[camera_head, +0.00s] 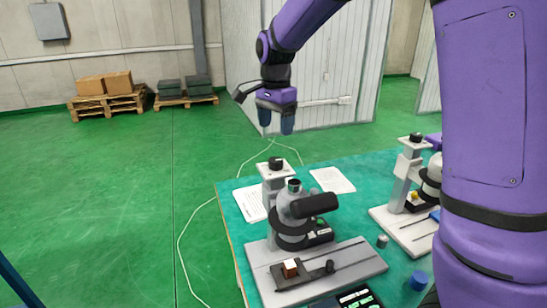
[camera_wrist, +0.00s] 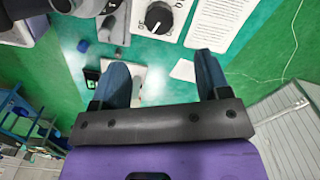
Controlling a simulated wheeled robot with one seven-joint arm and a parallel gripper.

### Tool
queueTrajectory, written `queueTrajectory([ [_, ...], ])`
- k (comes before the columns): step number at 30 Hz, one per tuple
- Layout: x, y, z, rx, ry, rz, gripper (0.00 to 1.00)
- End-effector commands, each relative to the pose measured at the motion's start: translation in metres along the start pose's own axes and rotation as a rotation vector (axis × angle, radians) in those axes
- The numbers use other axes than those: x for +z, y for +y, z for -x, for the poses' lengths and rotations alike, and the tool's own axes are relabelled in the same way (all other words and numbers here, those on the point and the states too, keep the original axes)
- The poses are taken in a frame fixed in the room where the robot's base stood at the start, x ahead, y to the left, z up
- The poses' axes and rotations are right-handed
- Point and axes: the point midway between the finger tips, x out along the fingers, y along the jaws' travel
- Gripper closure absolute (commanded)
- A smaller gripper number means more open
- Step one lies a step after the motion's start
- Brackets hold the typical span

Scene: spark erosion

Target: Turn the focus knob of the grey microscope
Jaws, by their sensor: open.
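The grey microscope (camera_head: 291,212) stands upright on the near left part of the green bench in the head view. Its black round knob (camera_head: 276,163) sits on top of the column. My gripper (camera_head: 276,121) hangs above and beyond this knob, fingers down, open and clear of it. In the wrist view, a black knob with a white pointer mark (camera_wrist: 158,17) on a pale top, apparently the same knob, lies near the top edge, beyond the open fingers (camera_wrist: 161,68). Nothing is between the fingers at their own height.
A second, pale microscope (camera_head: 404,190) stands to the right, partly hidden by my arm. Paper sheets (camera_head: 333,180) lie on the bench (camera_head: 232,222). A small grey cylinder (camera_head: 382,241) and a blue cylinder (camera_head: 418,280) stand near the front right. Pallets with boxes (camera_head: 108,101) are far away.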

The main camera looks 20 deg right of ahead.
Motion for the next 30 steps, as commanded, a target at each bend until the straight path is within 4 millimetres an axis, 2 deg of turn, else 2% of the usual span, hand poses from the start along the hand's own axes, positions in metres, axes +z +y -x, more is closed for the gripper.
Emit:
queueTrajectory([
  [5, 0.000, 0.001, -0.020, 0.003, -0.001, 0.000, 0.30],
  [12, 0.000, 0.001, -0.063, 0.004, -0.001, 0.001, 0.30],
  [18, 0.000, 0.001, -0.091, 0.002, -0.001, 0.002, 0.30],
  [24, 0.000, 0.001, -0.104, -0.001, 0.000, 0.003, 0.30],
  [30, 0.000, 0.001, -0.105, -0.001, 0.000, 0.003, 0.30],
])
